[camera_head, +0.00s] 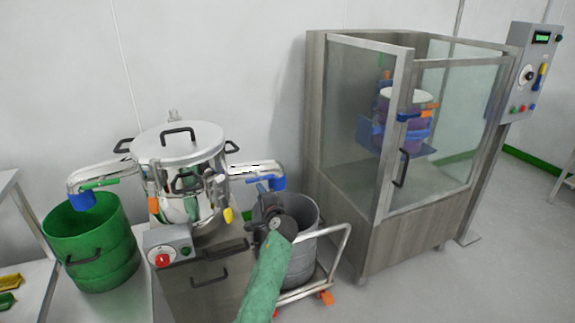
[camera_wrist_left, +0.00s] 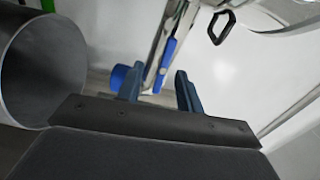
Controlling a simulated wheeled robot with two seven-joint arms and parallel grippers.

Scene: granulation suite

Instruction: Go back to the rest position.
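My left gripper (camera_head: 266,186) is in front of the right-hand spout of the granulator (camera_head: 180,150) in the head view, above a grey bin (camera_head: 303,250). My green-sleeved left arm reaches up to it from the bottom edge. In the left wrist view the two blue fingers of the left gripper (camera_wrist_left: 158,82) stand apart. A metal pipe with a blue handle (camera_wrist_left: 168,52) shows beyond the gap, and nothing is clearly held. The blue spout end (camera_head: 278,184) is close behind the gripper. My right gripper is not in view.
A green drum (camera_head: 92,245) stands under the left spout. A control box (camera_head: 168,247) with a red button is on the granulator's front. The grey bin sits on a cart (camera_head: 340,250). A glazed cabinet (camera_head: 330,110) stands at the right, and open floor (camera_head: 500,250) lies beyond it.

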